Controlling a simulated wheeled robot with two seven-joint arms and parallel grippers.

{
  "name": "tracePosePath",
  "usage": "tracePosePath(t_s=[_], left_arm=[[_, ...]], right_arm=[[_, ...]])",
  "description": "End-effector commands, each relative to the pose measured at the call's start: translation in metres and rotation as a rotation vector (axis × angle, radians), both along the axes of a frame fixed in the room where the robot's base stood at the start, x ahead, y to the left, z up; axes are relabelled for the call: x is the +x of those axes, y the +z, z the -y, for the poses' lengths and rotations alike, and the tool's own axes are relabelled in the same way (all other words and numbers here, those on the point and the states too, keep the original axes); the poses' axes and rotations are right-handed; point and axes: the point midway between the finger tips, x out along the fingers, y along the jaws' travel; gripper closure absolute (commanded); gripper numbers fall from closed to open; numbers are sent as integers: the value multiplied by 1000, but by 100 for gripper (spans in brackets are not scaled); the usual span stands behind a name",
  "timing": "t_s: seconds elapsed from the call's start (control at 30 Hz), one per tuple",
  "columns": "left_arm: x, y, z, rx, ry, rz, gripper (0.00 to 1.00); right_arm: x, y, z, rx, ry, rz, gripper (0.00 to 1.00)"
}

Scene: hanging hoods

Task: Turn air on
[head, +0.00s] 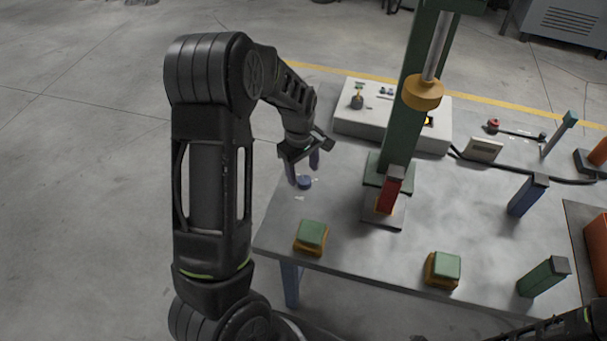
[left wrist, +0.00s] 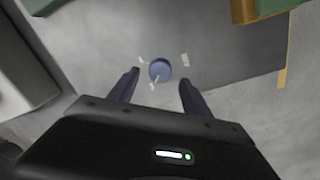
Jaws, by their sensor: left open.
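A small round blue knob (head: 305,182) sits on the grey table top near its left edge. White marks lie around it, and a pale pointer line shows on or beside it in the left wrist view (left wrist: 160,70). My left gripper (head: 303,172) is open, pointing down over the knob. In the left wrist view my left gripper's fingertips (left wrist: 159,77) stand on either side of the knob, with gaps between. I cannot tell the exact height of the fingertips above the table. My right gripper does not show; only a dark piece of arm is at the bottom right.
A white control box (head: 365,120) stands behind the knob. A green press column (head: 400,130) with a red block stands to the right. Green-topped buttons on yellow bases (head: 311,236) (head: 443,268) sit near the front edge. Floor left of the table is clear.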

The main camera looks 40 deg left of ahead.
Motion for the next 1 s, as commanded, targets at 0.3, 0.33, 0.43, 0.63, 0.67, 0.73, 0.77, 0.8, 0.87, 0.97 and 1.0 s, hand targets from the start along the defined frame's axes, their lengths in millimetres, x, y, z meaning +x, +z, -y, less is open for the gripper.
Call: tracePosePath(t_s=[0.3, 0.33, 0.43, 0.63, 0.67, 0.73, 0.77, 0.8, 0.87, 0.97, 1.0], left_arm=[[2, -29, 0, 0, -1, 1, 43], [2, -30, 0, 0, -1, 1, 43], [2, -30, 0, 0, -1, 2, 43], [2, -30, 1, 0, -1, 1, 51], [2, -30, 1, 0, -1, 1, 54], [2, -30, 1, 0, -1, 1, 59], [2, -30, 1, 0, -1, 1, 62], [2, -30, 1, 0, -1, 1, 65], [2, -30, 1, 0, -1, 1, 70], [2, -30, 1, 0, -1, 1, 78], [2, -30, 1, 0, -1, 1, 82]], right_arm=[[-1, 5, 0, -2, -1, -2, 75], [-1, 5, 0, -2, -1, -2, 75], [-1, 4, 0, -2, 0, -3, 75], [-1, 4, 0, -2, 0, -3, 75], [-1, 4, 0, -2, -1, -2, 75], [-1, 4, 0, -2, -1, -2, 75], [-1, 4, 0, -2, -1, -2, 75], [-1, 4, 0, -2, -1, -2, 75], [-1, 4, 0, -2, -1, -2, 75], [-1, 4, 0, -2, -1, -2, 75], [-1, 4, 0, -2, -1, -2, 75]])
